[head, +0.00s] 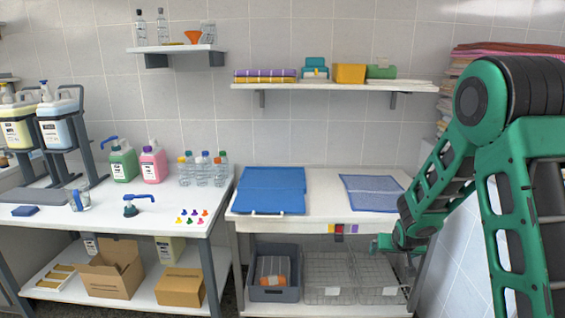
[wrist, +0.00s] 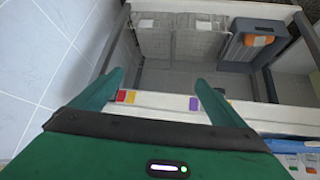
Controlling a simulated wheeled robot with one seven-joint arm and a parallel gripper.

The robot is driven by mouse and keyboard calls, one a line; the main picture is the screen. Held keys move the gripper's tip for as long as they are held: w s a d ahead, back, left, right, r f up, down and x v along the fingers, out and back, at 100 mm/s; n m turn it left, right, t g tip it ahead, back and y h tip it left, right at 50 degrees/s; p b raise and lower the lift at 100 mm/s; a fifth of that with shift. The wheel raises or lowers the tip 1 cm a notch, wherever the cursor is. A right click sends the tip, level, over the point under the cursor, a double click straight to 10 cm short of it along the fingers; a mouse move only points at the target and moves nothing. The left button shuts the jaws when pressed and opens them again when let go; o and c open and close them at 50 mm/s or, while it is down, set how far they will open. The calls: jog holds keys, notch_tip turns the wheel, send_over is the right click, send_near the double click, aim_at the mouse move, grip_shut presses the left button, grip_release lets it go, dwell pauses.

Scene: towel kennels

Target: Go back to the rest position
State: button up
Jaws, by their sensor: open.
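My green gripper (head: 384,243) is in front of the right table's front edge, at its right end. In the wrist view my gripper (wrist: 158,80) has its two fingers wide apart with nothing between them. My arm folds down from the right side of the head view.
Below stand a grey bin (head: 274,294) with an orange-topped item and wire baskets (head: 328,272). Coloured tags (wrist: 124,96) sit on the table edge close to my fingers. The left table (head: 90,232) holds bottles and pumps. A shelf (head: 335,86) hangs above.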

jog(key=s+d+r+m+g, duration=0.15)
jog(key=s+d+r, duration=0.3)
jog(key=s, duration=0.55)
jog(key=s+d+r+m+g, duration=0.1)
jog(key=s+d+r+g, duration=0.2)
jog(key=s+r, duration=0.45)
jog(key=s+a+r+g+y, duration=0.1)
jog(key=s+r, duration=0.1)
jog(key=s, duration=1.1)
jog(key=s+a+r+m+g+y, duration=0.1)
jog(key=s+a+r+g, duration=0.1)
jog(key=s, duration=1.2)
jog(key=shift+r, duration=0.2)
jog(key=shift+m, duration=0.25)
